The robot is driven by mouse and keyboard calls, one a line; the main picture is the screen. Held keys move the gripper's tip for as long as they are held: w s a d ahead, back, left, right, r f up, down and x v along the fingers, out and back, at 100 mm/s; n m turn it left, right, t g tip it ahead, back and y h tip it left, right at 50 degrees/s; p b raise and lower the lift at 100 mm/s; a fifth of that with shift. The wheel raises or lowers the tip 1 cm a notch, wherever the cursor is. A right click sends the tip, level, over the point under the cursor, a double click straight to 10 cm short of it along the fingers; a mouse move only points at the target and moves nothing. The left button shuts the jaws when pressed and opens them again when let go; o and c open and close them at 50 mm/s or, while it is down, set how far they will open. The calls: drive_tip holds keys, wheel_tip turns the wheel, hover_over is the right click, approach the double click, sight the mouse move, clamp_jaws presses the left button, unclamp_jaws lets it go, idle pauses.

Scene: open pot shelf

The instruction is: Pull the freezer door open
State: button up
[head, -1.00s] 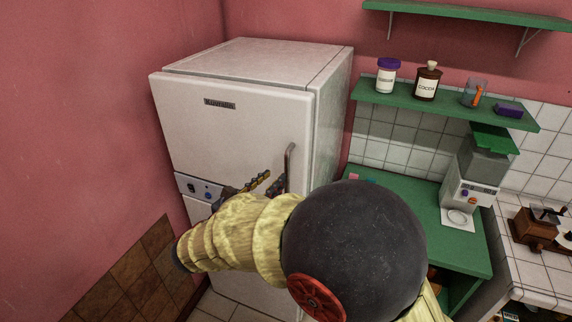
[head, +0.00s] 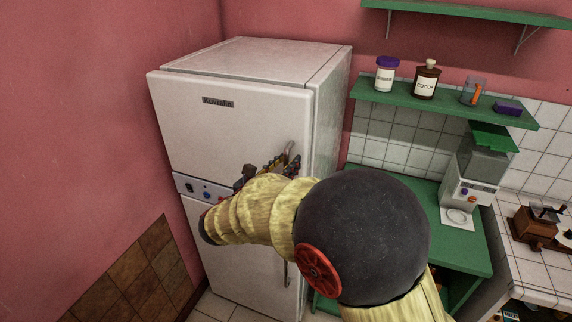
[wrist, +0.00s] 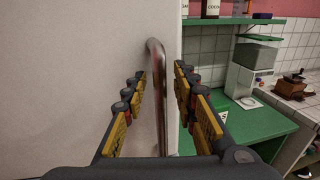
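The freezer door (head: 225,130) is the white upper door of the fridge and looks shut. Its curved metal handle (head: 289,149) is at the door's right side, partly hidden by my gripper. In the wrist view the handle (wrist: 157,75) stands upright between my gripper's two yellow-and-black fingers. My gripper (head: 280,163) is open, with one finger to each side of the handle. Gaps show on both sides, the wider one on the right. My arm hides part of the lower door (head: 225,265).
A pink wall (head: 80,120) stands close to the left of the fridge. A green counter (head: 410,205) with a white dispenser (head: 460,190) is on the right. A green shelf (head: 440,105) above it holds jars.

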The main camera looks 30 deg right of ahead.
drive_tip(key=shift+c, duration=0.7)
clamp_jaws()
